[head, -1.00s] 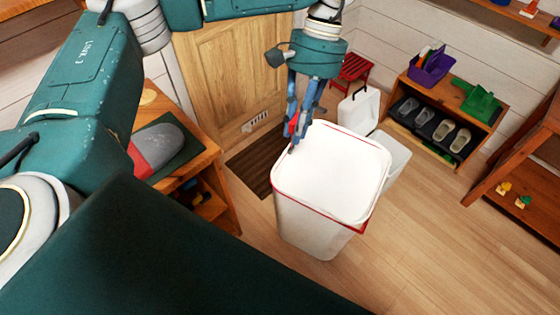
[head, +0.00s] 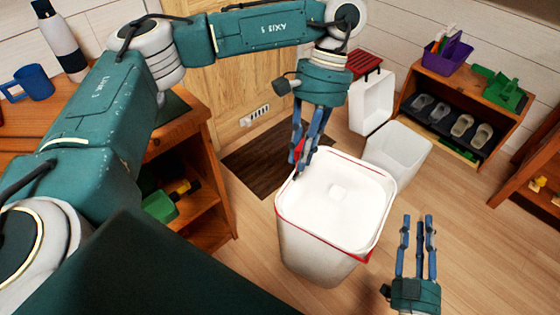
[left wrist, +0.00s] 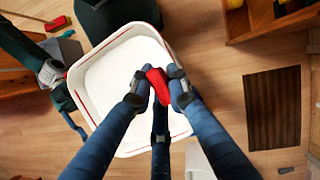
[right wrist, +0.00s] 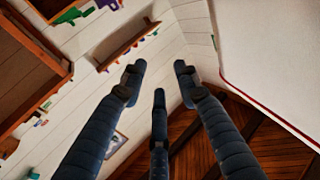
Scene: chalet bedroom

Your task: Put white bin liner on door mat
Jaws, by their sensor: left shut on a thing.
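The white bin liner (head: 338,195) is a large open-topped white container with a red line around its rim. My left gripper (head: 302,170) is shut on a red part (left wrist: 158,84) at the liner's rim. Whether the liner's bottom touches the floor is unclear. The door mat (head: 262,168) is dark brown and ribbed, on the floor behind and left of the liner; the liner hides part of it. The mat also shows in the left wrist view (left wrist: 273,108). My right gripper (head: 417,222) is open and empty, to the right of the liner, whose side fills the right wrist view's upper right (right wrist: 275,50).
A wooden door (head: 235,90) stands behind the mat. A wooden cabinet (head: 205,205) is left of the mat. A white bin (head: 398,150) and a red-and-white step stool (head: 370,103) stand behind the liner. A shoe shelf (head: 505,140) is at the right.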

